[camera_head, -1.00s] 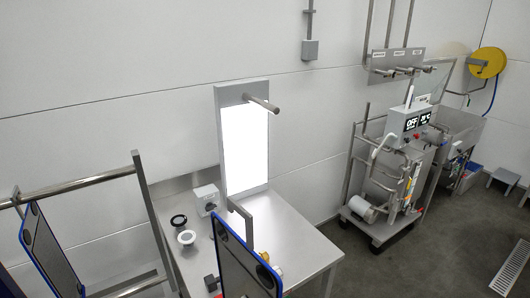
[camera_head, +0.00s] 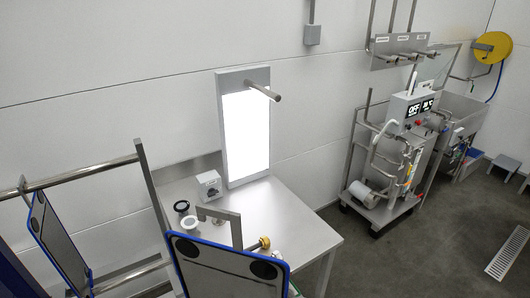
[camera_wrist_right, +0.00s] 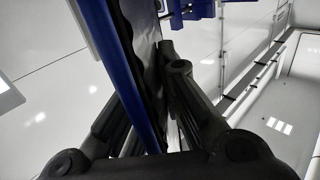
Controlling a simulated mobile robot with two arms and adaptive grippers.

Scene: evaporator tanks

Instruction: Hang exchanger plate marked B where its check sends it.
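An exchanger plate (camera_head: 222,272) with a blue edge and dark end holes is in front of the bench at the bottom of the head view. No letter is readable on it. In the right wrist view the blue edge (camera_wrist_right: 124,75) of a plate runs between the black fingers of my right gripper (camera_wrist_right: 150,110), which look closed on it. My right gripper is hidden in the head view. A second blue-edged plate (camera_head: 60,245) hangs from the rail rack (camera_head: 82,180) at left. The lit panel (camera_head: 246,133) with a peg (camera_head: 263,92) stands on the bench. My left gripper is not in view.
The steel bench (camera_head: 300,228) carries a grey switch box (camera_head: 209,186), round rings (camera_head: 189,224), a bent bracket (camera_head: 232,218) and a brass fitting (camera_head: 264,242). A wheeled machine (camera_head: 385,165) stands right, below labelled wall pegs (camera_head: 402,50). Floor (camera_head: 440,240) between is clear.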

